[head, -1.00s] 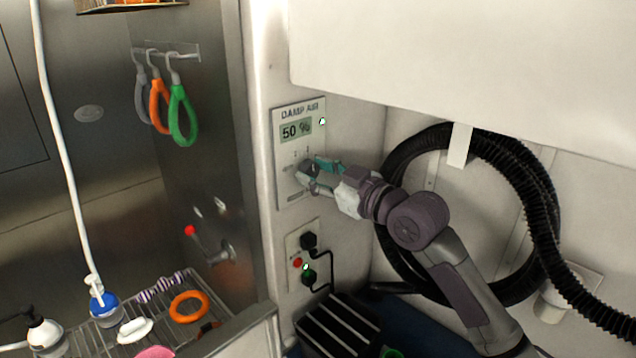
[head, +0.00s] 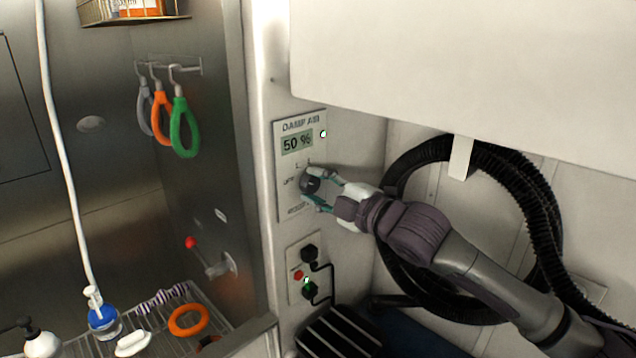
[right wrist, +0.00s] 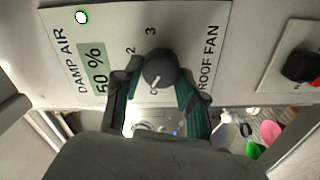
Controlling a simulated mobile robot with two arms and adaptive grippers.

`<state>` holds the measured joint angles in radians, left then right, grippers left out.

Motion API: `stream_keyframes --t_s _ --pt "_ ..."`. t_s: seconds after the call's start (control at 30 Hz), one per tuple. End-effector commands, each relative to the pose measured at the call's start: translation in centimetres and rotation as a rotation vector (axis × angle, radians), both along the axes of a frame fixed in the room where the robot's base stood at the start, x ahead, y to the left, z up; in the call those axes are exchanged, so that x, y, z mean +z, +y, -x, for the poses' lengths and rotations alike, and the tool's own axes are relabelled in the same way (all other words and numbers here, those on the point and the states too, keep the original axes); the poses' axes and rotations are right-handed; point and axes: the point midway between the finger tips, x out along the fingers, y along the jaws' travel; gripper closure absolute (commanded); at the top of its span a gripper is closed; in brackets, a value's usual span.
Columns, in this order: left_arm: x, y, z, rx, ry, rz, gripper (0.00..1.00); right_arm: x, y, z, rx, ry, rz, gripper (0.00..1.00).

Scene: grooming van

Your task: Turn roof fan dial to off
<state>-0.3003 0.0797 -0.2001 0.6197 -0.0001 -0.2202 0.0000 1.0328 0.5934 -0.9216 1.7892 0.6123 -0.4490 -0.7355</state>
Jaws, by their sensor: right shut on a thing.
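The roof fan dial (head: 311,182) is a dark round knob on the white DAMP AIR panel (head: 288,204), below the 50 % display. In the right wrist view the dial (right wrist: 160,68) sits between the two teal fingertips of my right gripper (right wrist: 157,88), beside the printed ROOF FAN, 2 and 3. A small pale mark shows on the dial's lower part, near a partly legible label; its exact setting is hard to read. My right gripper (head: 316,190) is shut on the dial in the head view. My left gripper is in neither view.
A socket plate (head: 306,268) with black plugs and a red button is below the panel. A coiled black hose (head: 545,215) hangs behind my right arm. A white cabinet (head: 470,70) overhangs it. A steel tub with a rack (head: 165,325) is at left.

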Motion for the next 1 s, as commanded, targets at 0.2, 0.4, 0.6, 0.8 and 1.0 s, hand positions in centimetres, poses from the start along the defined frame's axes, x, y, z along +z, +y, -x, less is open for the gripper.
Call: stream_keyframes --t_s 0.2,0.4,0.6,0.8,1.0 --pt "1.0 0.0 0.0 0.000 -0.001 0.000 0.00 0.0 0.0 0.0 0.000 -0.106 0.121 0.94" --pt "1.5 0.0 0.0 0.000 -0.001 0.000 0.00 -0.1 0.0 0.0 0.000 -0.174 0.195 0.94" --pt "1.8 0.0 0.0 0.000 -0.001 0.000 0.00 -0.1 0.0 0.0 0.000 -0.209 0.232 0.94" --pt "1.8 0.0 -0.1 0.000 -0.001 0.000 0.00 -0.2 0.1 0.0 0.000 -0.220 0.244 0.94" --pt "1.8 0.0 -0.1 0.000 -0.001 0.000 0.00 -0.2 0.0 0.0 0.000 -0.221 0.245 0.94"
